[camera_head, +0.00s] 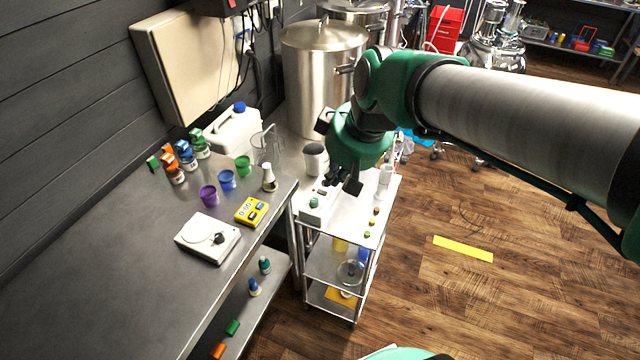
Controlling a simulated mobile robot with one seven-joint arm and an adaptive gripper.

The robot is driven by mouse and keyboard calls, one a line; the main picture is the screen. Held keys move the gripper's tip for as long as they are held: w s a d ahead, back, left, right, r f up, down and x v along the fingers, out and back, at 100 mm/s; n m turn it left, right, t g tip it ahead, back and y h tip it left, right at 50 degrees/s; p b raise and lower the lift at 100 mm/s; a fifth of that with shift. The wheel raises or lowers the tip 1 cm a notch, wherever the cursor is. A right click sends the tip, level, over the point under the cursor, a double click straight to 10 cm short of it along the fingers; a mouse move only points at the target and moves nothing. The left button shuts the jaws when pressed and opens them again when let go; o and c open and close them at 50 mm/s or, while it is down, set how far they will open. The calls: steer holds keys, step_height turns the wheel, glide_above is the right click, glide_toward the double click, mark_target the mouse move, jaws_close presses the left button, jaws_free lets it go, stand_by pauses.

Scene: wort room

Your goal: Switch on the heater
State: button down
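No part is clearly labelled as the heater. My gripper (342,186) hangs over the trolley top, just right of and above the green-knob box. Its dark fingers look apart with nothing between them. I cannot tell whether it touches the box.
A large steel pot (318,80) stands behind. Small coloured buttons (372,222) lie right on the trolley. Floor to the right is mostly clear.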

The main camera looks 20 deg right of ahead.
steer(key=w+d+f+n+p, duration=0.1)
steer(key=w+d+f+n, duration=0.1)
steer(key=w+f, duration=0.4)
steer(key=w+d+f+n+y+p, duration=0.1)
steer(key=w+d+f+n, duration=0.1)
steer(key=w+d+f, duration=0.3)
steer(key=w+d+f+n+g+y+p, duration=0.1)
steer(key=w+d+f, duration=0.3)
steer(key=w+f, duration=0.3)
steer(key=w, duration=0.4)
steer(key=shift+w+n+p, duration=0.15)
steer(key=shift+n+p, duration=0.15)
steer(key=shift+n, duration=0.1)
steer(key=shift+f, duration=0.1)
steer(key=b, duration=0.3)
glide_toward(316, 192)
steer(key=x, duration=0.5)
steer(key=shift+a+f, duration=0.15)
steer(key=shift+a, duration=0.05)
steer(key=shift+w+a+f+g+p, duration=0.2)
steer(key=shift+g+p, duration=0.2)
steer(key=shift+p, duration=1.05)
steer(key=shift+f+h, duration=0.2)
steer(key=shift+h, duration=0.1)
